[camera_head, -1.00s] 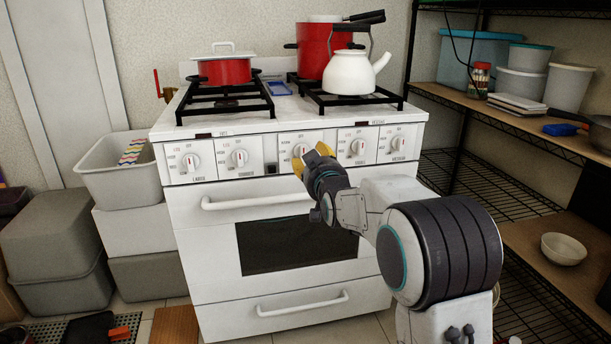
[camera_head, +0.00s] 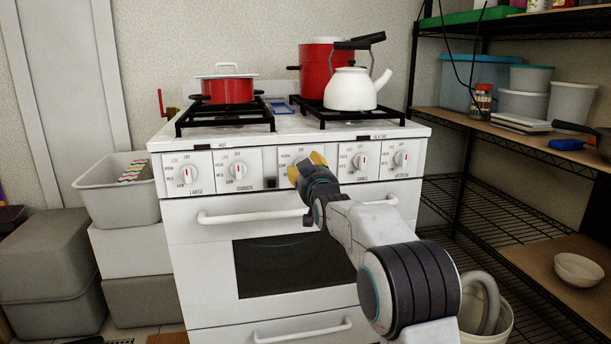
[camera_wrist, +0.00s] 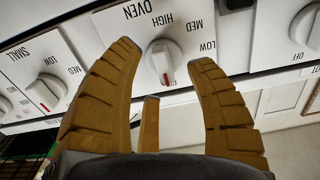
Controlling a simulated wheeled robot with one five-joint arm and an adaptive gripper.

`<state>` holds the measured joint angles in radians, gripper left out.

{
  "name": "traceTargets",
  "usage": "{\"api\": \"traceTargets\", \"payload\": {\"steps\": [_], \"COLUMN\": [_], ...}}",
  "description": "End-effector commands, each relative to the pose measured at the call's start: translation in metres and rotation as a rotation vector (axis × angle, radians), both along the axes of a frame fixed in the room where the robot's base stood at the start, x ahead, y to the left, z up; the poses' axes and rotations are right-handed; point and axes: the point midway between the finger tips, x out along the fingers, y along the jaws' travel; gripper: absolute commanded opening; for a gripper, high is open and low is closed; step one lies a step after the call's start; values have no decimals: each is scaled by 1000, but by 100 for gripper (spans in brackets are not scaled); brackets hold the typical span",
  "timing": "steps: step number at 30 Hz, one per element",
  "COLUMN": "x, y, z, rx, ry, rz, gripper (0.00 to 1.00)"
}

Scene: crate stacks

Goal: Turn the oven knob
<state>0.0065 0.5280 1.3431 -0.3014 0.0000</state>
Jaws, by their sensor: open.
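The oven knob (camera_wrist: 165,62) is white with a red mark, on a panel labelled OVEN in the wrist view. In the head view my gripper (camera_head: 305,166) is at the middle of the stove's front panel and hides most of this knob. My gripper is open, and its yellow-brown fingers (camera_wrist: 168,75) reach toward the panel on either side of the knob in the wrist view. A gap shows between the fingers and the knob; I cannot tell the depth between them. The white stove (camera_head: 210,255) stands straight ahead.
Other knobs flank it, such as the left one (camera_head: 188,174) and the right one (camera_head: 401,159). The oven door handle (camera_head: 250,215) juts out below. A white kettle (camera_head: 350,90) and red pots (camera_head: 227,90) stand on top. Shelves (camera_head: 560,145) are at right, grey bins (camera_head: 40,240) at left.

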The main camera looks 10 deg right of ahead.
Motion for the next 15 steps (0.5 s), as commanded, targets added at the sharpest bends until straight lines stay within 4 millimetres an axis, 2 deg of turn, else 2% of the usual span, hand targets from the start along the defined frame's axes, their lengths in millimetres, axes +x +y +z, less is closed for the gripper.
{"api": "traceTargets", "payload": {"steps": [6, 15], "x": [15, 22], "y": [0, 0], "z": [0, 0], "rx": [0, 0], "ry": [0, 1], "rz": [0, 0], "gripper": [50, 50]}}
